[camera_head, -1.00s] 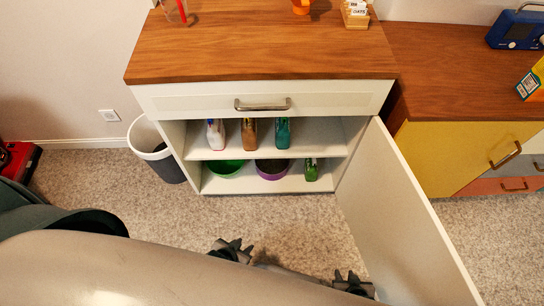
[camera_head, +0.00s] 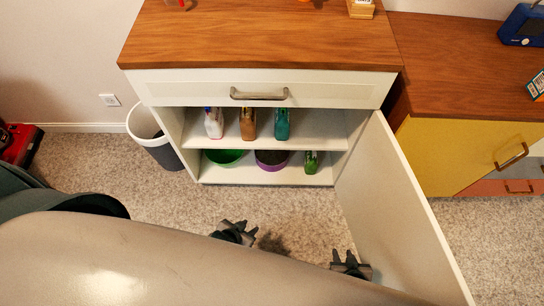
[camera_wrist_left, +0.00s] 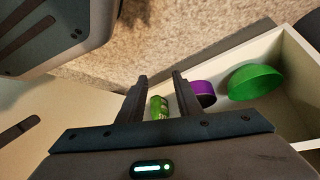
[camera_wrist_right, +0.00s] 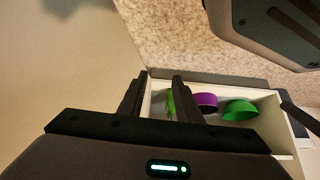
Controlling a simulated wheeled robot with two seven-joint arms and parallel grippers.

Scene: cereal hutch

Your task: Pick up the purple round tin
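The purple round tin (camera_head: 272,160) stands on the cabinet's bottom shelf, between a green bowl (camera_head: 225,157) and a green package (camera_head: 311,162). Its inside looks dark. The tin also shows in the left wrist view (camera_wrist_left: 204,93) and the right wrist view (camera_wrist_right: 206,101), beyond the fingers. My left gripper (camera_head: 236,232) is open and empty, in front of the cabinet and short of the shelf. My right gripper (camera_head: 350,264) is open and empty, farther right near the open door. In both wrist views a finger overlaps the green package's surroundings.
The white cabinet door (camera_head: 399,200) stands open on the right. An upper shelf (camera_head: 225,141) holds several bottles or packages above the tin. A wastebasket (camera_head: 153,140) stands left of the cabinet. The carpet (camera_head: 160,202) in front is clear.

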